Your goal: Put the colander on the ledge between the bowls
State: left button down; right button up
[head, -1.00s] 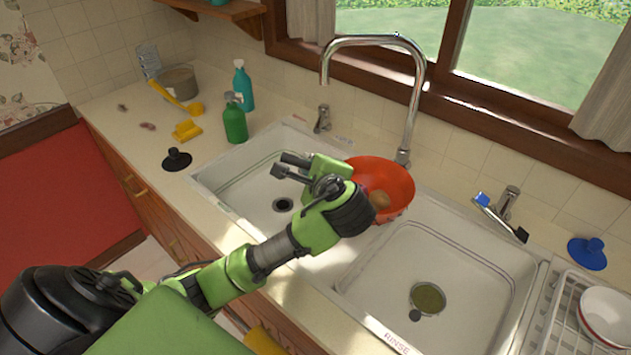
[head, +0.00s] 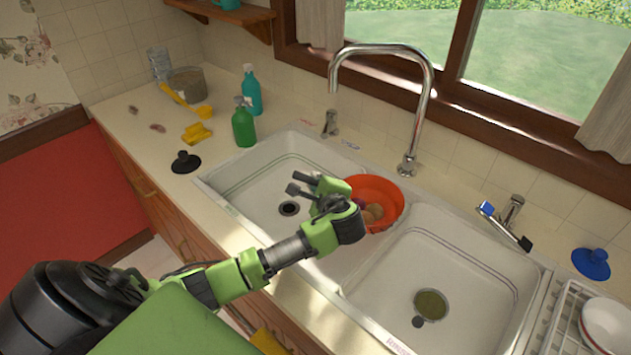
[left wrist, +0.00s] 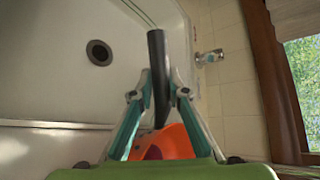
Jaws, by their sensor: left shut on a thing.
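The orange colander (head: 391,197) holds a few brownish round things and sits over the ledge (head: 345,272) between the two sink bowls. Its rim looks roughly level; I cannot tell whether it touches the ledge. My left gripper (head: 303,184) is at its left side, above the left bowl (head: 235,180). In the left wrist view the gripper (left wrist: 158,95) is shut on a black handle (left wrist: 157,50), with part of the orange colander (left wrist: 172,143) behind the fingers. My wrist hides the colander's near left side. The right bowl (head: 470,265) is to the right.
The tall faucet (head: 430,105) stands just behind the colander. A brush (head: 505,228) lies at the right bowl's back edge. A dish rack (head: 550,325) stands at the far right.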

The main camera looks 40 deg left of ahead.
pick_arm(q)
jog(key=c, duration=2)
grip_release()
jog(key=shift+f, duration=0.1)
jog(key=shift+o, duration=0.2)
jog(key=b+v, duration=0.1)
jog(key=v, duration=1.1)
jog(key=shift+r, duration=0.2)
